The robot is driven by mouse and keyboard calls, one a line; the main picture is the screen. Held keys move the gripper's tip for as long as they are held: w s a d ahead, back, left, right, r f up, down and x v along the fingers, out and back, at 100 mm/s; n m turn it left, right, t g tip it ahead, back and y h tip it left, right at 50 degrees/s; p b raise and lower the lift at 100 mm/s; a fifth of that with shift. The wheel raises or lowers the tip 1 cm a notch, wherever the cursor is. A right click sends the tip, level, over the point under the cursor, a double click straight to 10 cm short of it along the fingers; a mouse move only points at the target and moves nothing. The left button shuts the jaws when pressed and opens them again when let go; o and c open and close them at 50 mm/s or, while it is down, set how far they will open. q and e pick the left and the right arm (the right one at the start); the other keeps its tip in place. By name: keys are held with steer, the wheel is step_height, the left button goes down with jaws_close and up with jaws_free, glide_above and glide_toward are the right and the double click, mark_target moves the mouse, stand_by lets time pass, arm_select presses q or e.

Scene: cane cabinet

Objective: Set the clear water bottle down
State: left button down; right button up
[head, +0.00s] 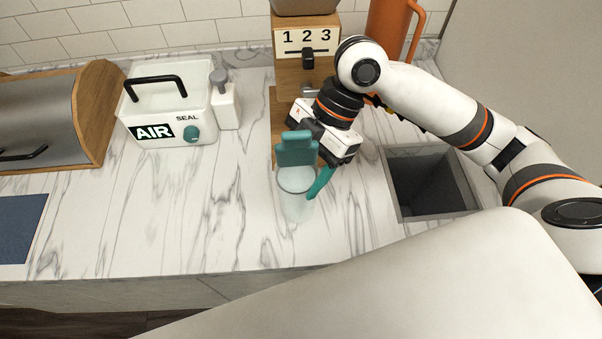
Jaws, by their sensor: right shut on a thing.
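The clear water bottle (296,205) is a see-through, pale vessel in the middle of the head view, in front of the wooden dispenser. My right gripper (309,172) reaches in from the right with its teal fingers around the bottle's upper part, shut on it. The bottle looks roughly upright. It shows against the marble counter (240,220), and I cannot tell whether its base touches the counter. My left gripper is not in view.
A wooden dispenser marked 1 2 3 (306,41) stands behind the bottle. A white AIR/SEAL box (170,103) and a small white pump bottle (225,105) stand left. A square opening (430,184) lies right. An orange pitcher (388,28) stands behind. The counter's left middle is clear.

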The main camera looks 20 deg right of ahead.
step_height(320, 180, down, 3)
steer(key=shift+r, duration=0.1)
steer(key=o, duration=1.5)
steer(key=v, duration=1.2)
steer(key=shift+b, duration=0.4)
